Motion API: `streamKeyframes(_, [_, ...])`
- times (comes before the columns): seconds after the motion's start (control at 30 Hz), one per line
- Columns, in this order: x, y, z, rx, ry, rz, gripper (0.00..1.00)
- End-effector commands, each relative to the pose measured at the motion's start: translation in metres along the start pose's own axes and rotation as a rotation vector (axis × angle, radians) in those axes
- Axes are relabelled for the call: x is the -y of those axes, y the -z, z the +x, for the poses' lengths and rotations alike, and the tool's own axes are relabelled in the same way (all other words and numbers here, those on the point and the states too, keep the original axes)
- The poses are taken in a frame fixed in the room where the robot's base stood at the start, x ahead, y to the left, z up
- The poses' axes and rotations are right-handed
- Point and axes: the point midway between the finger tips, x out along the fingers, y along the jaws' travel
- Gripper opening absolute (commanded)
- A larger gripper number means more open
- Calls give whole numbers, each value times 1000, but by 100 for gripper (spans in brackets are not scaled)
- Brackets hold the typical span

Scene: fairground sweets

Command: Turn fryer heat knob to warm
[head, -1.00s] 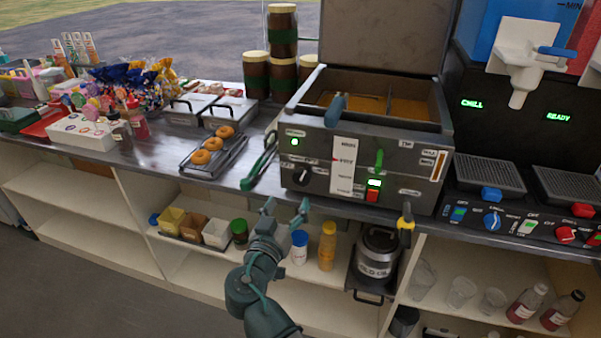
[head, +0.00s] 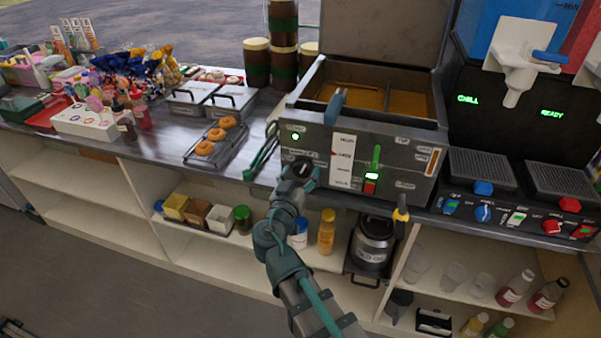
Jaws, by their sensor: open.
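The fryer (head: 360,150) is a grey metal box with its lid raised and yellow-brown oil in its well. Its black round heat knob (head: 301,168) sits at the lower left of the front panel. My gripper (head: 298,174) is open in front of that knob, with its fingers to either side of it in the picture. I cannot tell whether a finger touches the knob. The gripper partly covers the knob, and the knob's pointer and labels are too small to read surely.
A blue-handled lever (head: 334,106), a green lever (head: 376,158) and a red switch (head: 370,187) are on the fryer. Green tongs (head: 262,152) lie left of it, beside a rack with doughnuts (head: 214,143). A yellow-tipped tap (head: 401,212) projects below right.

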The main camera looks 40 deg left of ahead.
Motion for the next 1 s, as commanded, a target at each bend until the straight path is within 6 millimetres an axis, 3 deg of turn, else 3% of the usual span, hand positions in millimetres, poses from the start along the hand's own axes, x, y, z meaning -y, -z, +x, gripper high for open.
streamKeyframes(0.2, [0, 0, 0, 0, 0, 0, 70])
streamKeyframes(0.57, [0, 0, 0, 0, 0, 0, 12])
streamKeyframes(1.0, [0, -2, 0, -2, 0, -97, 12])
